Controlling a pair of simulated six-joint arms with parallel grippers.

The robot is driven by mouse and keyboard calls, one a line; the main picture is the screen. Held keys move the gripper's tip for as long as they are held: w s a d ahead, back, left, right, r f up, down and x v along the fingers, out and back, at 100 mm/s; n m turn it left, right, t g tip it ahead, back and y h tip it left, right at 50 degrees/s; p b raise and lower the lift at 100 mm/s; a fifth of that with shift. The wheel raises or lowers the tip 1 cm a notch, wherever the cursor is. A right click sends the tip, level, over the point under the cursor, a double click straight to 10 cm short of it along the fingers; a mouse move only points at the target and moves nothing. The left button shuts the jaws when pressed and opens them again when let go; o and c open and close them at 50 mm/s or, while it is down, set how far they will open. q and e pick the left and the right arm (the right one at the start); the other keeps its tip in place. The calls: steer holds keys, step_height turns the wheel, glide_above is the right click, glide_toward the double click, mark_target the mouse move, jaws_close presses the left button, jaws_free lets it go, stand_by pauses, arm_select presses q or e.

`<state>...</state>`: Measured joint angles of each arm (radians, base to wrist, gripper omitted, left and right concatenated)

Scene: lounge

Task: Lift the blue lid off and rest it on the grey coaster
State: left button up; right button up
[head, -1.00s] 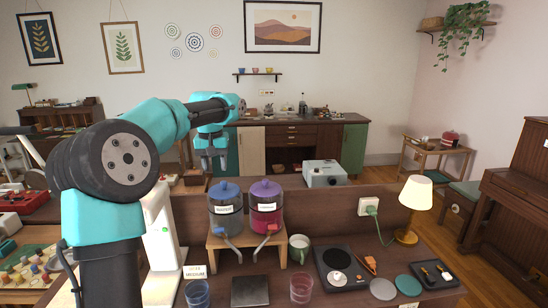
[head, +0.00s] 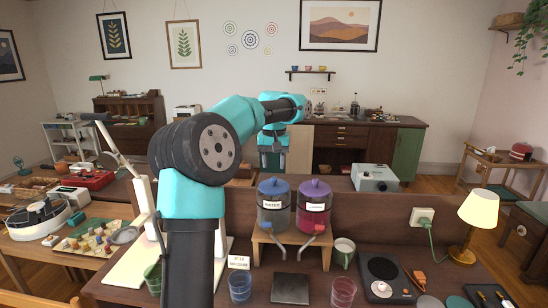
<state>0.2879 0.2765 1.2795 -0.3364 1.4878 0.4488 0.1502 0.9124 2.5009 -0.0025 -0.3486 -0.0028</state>
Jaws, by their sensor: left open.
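The blue lid (head: 273,186) sits on the left of two drink dispensers on a wooden stand. Its clear body (head: 273,215) has a white label and a grey-blue tap. My left gripper (head: 275,166) is open and empty; in the head view it appears just above the lid, apart from it, but the depth between them is hard to judge. The grey coaster (head: 430,301) lies flat at the front right, partly cut by the bottom edge, beside a green coaster (head: 458,302). My right gripper is not in view.
A dispenser with a purple lid (head: 314,187) stands close on the right. Two cups (head: 240,287) (head: 343,292), a dark square plate (head: 290,289), a green mug (head: 343,252), a black appliance (head: 387,276) and a lamp (head: 478,210) crowd the tabletop.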

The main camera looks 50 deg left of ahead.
mark_target(274, 178)
arm_select(q)
steer(key=shift+f, duration=3.4)
steer(key=shift+f, duration=0.1)
steer(key=shift+c, duration=0.3)
steer(key=shift+d+f, duration=0.1)
steer(key=shift+f, duration=0.05)
jaws_close()
